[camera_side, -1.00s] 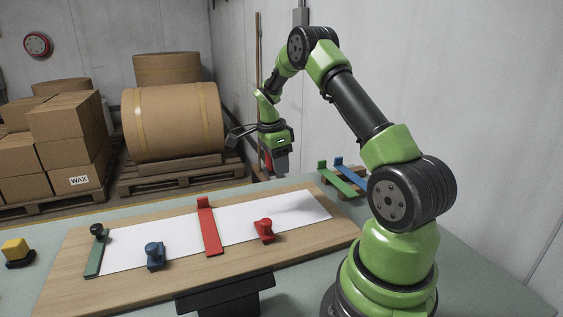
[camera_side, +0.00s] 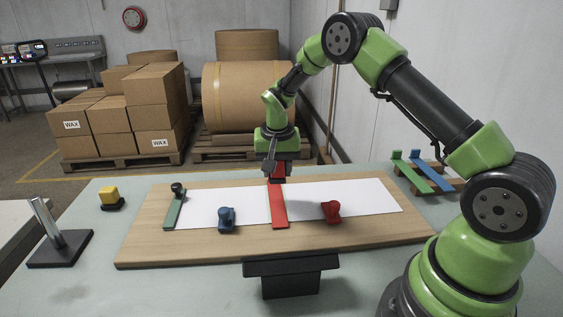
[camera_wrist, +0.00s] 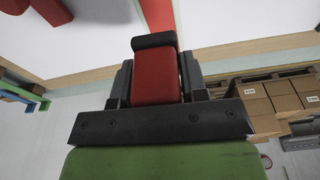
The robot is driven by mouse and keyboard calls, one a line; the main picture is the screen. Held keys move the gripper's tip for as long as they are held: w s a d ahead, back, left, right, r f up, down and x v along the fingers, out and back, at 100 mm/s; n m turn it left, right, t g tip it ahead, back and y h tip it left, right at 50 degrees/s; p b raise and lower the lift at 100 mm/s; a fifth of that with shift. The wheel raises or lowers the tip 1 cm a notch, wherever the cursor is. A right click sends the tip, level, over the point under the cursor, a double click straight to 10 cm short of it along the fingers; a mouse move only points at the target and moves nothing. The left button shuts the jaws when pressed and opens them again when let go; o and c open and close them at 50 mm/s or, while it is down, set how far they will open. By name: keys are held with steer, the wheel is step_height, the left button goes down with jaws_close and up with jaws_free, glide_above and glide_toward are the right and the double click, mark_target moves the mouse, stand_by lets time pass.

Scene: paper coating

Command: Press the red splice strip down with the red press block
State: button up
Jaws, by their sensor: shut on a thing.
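The red splice strip (camera_side: 278,208) lies across the white paper and runs from the board's far side toward its near edge. It also shows in the wrist view (camera_wrist: 159,14). My gripper (camera_side: 277,172) is at the strip's far end, pointing down. It is shut on the red press block (camera_wrist: 154,78), which has a black pad (camera_wrist: 153,41) at its tip. The block also shows in the side view (camera_side: 279,171). My gripper and the block hide the strip's far end. I cannot tell whether the block touches the strip.
On the wooden board (camera_side: 150,248), a blue knobbed piece (camera_side: 227,219) and a red one (camera_side: 331,211) flank the strip. A green strip with a black knob (camera_side: 175,207) lies left. Green (camera_side: 425,176) and blue (camera_side: 433,174) strips rest on a rack at right.

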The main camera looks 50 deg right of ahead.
mark_target(278, 200)
steer(key=shift+f, duration=3.5)
steer(key=shift+s+a+r, duration=0.1)
steer(key=shift+r, duration=0.1)
steer(key=shift+c, duration=0.3)
steer(key=shift+s+a+f, duration=0.2)
steer(key=shift+s+a, duration=1.6)
steer(key=shift+w+d, duration=3.95)
steer(key=shift+d, duration=0.05)
steer(key=shift+s+a, duration=2.1)
steer(key=shift+r, duration=4.15)
steer(key=shift+d, duration=0.1)
